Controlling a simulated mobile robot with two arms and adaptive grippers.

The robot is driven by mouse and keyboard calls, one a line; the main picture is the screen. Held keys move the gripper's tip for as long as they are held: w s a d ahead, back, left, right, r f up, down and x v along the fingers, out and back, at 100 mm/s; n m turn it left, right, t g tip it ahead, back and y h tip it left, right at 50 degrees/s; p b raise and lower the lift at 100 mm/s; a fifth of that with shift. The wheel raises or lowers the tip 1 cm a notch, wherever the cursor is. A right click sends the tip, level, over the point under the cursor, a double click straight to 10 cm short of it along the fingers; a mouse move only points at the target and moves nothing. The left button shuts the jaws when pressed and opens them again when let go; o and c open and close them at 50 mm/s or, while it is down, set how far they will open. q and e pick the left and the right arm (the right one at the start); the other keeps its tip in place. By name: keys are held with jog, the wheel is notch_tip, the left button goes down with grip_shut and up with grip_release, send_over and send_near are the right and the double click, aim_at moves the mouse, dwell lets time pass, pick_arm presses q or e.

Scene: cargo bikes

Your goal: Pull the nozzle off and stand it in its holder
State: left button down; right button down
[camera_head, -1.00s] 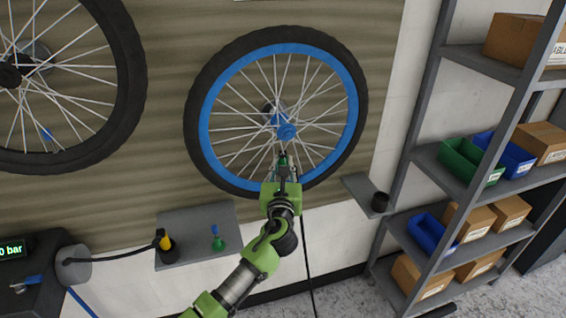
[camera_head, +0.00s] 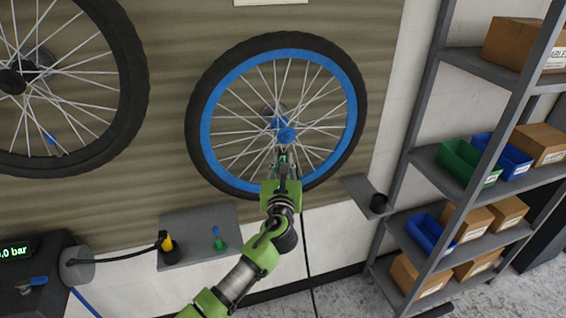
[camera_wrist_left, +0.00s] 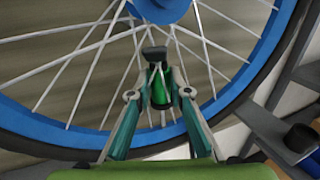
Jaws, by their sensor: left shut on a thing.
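My left gripper (camera_head: 284,163) is in front of the lower part of the blue-rimmed wheel (camera_head: 207,122), below its hub. It is shut on a green nozzle with a dark end, which shows between the fingers in the left wrist view (camera_wrist_left: 159,86). Whether the nozzle still touches the wheel's valve cannot be told. A black cup-shaped holder (camera_head: 379,203) stands on a small grey shelf to the right, with its opening up. It also shows at the right of the left wrist view (camera_wrist_left: 300,138). My right gripper is not in view.
A grey shelf (camera_head: 200,222) on the left holds a yellow-and-black nozzle (camera_head: 168,243) and a green-and-blue item (camera_head: 219,240). A black hose (camera_head: 306,255) hangs below my gripper. A rack (camera_head: 425,120) with bins and boxes stands at right. Another wheel (camera_head: 136,75) is at upper left.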

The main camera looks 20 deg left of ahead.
pick_arm(q)
jog(key=shift+r, duration=0.2)
jog(key=shift+s, duration=0.1)
jog(key=shift+s+d+p, duration=0.25)
jog(key=shift+s+p, duration=0.4)
jog(key=p+v, duration=0.3)
jog(key=v, duration=0.7)
jog(key=shift+s, duration=0.3)
